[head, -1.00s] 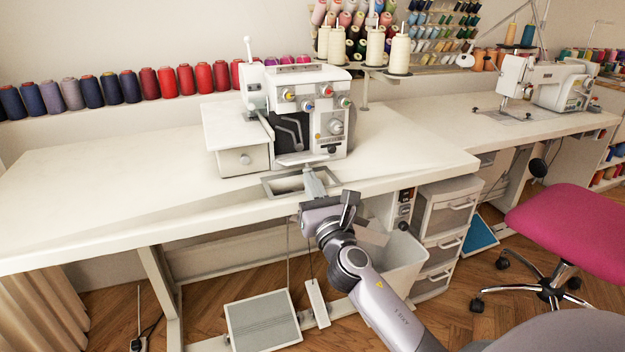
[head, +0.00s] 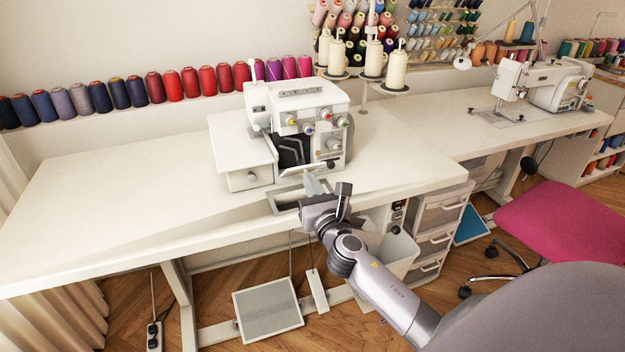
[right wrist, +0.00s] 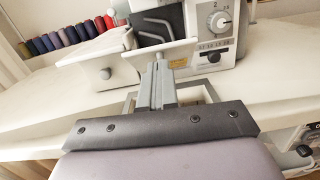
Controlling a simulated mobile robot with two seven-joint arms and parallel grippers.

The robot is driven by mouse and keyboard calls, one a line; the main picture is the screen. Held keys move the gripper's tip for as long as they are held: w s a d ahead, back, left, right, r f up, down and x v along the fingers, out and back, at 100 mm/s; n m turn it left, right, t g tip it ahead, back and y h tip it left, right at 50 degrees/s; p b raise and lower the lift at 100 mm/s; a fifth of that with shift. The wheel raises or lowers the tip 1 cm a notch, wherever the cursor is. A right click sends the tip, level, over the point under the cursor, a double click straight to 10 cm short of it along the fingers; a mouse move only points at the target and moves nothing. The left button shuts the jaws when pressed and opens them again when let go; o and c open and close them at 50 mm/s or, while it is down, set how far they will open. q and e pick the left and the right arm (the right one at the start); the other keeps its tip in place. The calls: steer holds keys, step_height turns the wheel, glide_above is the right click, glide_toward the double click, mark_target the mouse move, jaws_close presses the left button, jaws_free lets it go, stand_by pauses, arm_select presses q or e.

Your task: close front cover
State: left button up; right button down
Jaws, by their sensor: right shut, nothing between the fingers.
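The white overlock sewing machine (head: 297,97) stands on the table, its lower front open with a dark interior (head: 293,150) and grey metal parts showing. My right gripper (head: 314,184) is shut and empty, just in front of the machine's lower front, above a rectangular cut-out in the table. My left gripper is out of view.
The white table (head: 110,190) is bare to the left of the machine. A rectangular frame (head: 283,203) lies in the tabletop below my gripper. Thread cones (head: 397,67) stand behind right. Drawers (head: 437,213) and a pink chair (head: 560,222) are to the right.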

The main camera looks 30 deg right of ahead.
steer(key=shift+w+r+p, duration=0.3)
steer(key=shift+r+p, duration=0.4)
steer(key=shift+r, duration=0.2)
steer(key=w+r+p, duration=0.1)
steer(key=w+r, duration=0.1)
steer(key=w+d+r+p, duration=0.1)
steer(key=w+r+p, duration=0.1)
steer(key=shift+w+d+r+p, duration=0.1)
steer(key=shift+w+r+p, duration=0.05)
steer(key=shift+r+p, duration=0.15)
steer(key=shift+w+d+r, duration=0.1)
steer(key=shift+w+r, duration=0.15)
steer(key=shift+w, duration=0.4)
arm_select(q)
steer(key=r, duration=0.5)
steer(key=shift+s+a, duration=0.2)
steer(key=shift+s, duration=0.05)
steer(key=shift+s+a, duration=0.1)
arm_select(e)
steer(key=shift+s+f, duration=0.15)
